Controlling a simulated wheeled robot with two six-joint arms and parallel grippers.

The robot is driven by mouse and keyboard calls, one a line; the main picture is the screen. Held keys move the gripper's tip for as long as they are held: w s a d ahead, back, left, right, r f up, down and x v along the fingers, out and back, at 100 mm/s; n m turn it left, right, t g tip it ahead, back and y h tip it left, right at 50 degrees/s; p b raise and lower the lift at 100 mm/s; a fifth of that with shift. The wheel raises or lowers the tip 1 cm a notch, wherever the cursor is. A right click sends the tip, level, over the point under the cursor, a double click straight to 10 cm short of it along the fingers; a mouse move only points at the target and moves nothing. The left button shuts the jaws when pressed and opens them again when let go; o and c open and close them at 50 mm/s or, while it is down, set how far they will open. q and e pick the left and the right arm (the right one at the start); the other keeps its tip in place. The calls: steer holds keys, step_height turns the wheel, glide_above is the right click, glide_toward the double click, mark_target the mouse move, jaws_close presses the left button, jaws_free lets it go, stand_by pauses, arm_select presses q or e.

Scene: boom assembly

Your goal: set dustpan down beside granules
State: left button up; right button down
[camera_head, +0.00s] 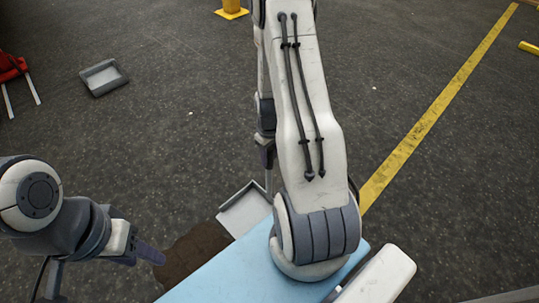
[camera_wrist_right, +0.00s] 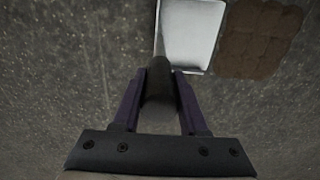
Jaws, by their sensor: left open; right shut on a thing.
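The pale grey dustpan (camera_head: 245,208) is on or just above the dark ground, partly hidden by my right arm. The brown patch of granules (camera_head: 197,250) lies right beside it, at its lower left in the head view. In the right wrist view the dustpan (camera_wrist_right: 192,35) is beyond the fingertips, with the granules (camera_wrist_right: 262,40) to its right. My right gripper (camera_wrist_right: 158,76) is shut on the dustpan's dark handle (camera_wrist_right: 158,88). My left gripper (camera_head: 148,252) is open and empty, left of the granules.
A grey tray (camera_head: 103,77) lies on the ground at the upper left. A red object (camera_head: 12,66) stands at the left edge and a yellow base (camera_head: 232,13) at the top. A yellow line (camera_head: 435,110) crosses the right side. The asphalt between is mostly clear.

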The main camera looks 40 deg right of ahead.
steer(key=shift+f, duration=0.1)
steer(key=shift+c, duration=2.2)
jaws_free()
step_height(320, 180, up, 12)
steer(key=p, duration=0.6)
